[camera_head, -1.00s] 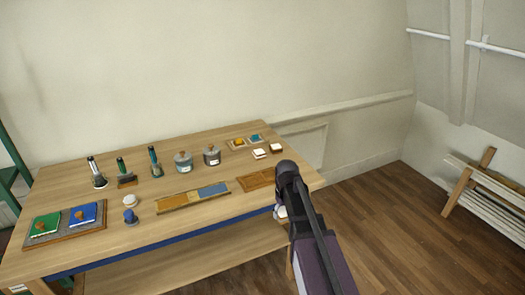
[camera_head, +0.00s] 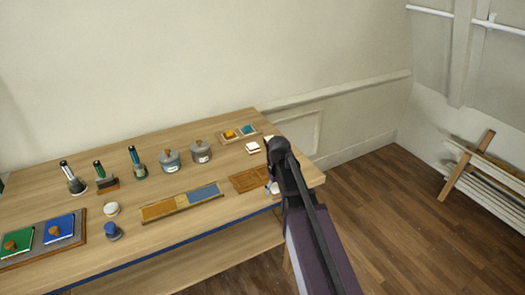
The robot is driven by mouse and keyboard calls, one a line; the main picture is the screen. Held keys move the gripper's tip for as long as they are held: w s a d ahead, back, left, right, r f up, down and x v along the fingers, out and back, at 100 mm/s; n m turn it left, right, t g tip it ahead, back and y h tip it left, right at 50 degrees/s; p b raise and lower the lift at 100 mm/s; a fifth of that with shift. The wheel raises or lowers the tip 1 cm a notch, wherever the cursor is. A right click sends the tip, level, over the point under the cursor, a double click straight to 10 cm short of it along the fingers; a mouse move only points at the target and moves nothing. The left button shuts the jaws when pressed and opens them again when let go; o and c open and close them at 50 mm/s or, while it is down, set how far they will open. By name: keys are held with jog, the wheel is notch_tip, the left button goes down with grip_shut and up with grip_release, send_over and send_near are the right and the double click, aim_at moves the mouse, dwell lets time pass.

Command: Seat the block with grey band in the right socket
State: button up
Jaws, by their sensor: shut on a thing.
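My gripper (camera_head: 273,188) is low over the right front part of the table, mostly hidden behind my own dark arm. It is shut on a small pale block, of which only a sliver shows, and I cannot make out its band. A brown wooden board (camera_head: 246,181), which looks like the socket board, lies just left of my gripper. Its right end is close to or behind the gripper. I cannot tell whether the held block touches the board. A white-topped block (camera_head: 253,148) stands behind the board, and another pale one (camera_head: 268,139) is partly covered by my arm.
A long tray (camera_head: 163,211) with orange and blue fields lies left of the board. Grey lidded pots (camera_head: 201,152), upright tools (camera_head: 137,165), a white knob (camera_head: 112,209) and a blue stamp (camera_head: 113,232) stand farther left. A small tray of coloured tiles (camera_head: 240,133) is at the back.

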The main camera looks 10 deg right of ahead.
jog(key=shift+w+a, duration=0.1)
jog(key=shift+a, duration=0.1)
jog(key=shift+w, duration=0.2)
jog(key=w+r+p, duration=0.4)
jog(key=w, duration=1.1)
jog(key=shift+w, duration=0.25)
jog(key=shift+f, duration=0.15)
jog(key=shift+f+b, duration=3.6)
jog(key=shift+b, duration=0.15)
jog(key=shift+f, duration=0.25)
jog(key=o, duration=1)
jog(key=shift+c, duration=0.2)
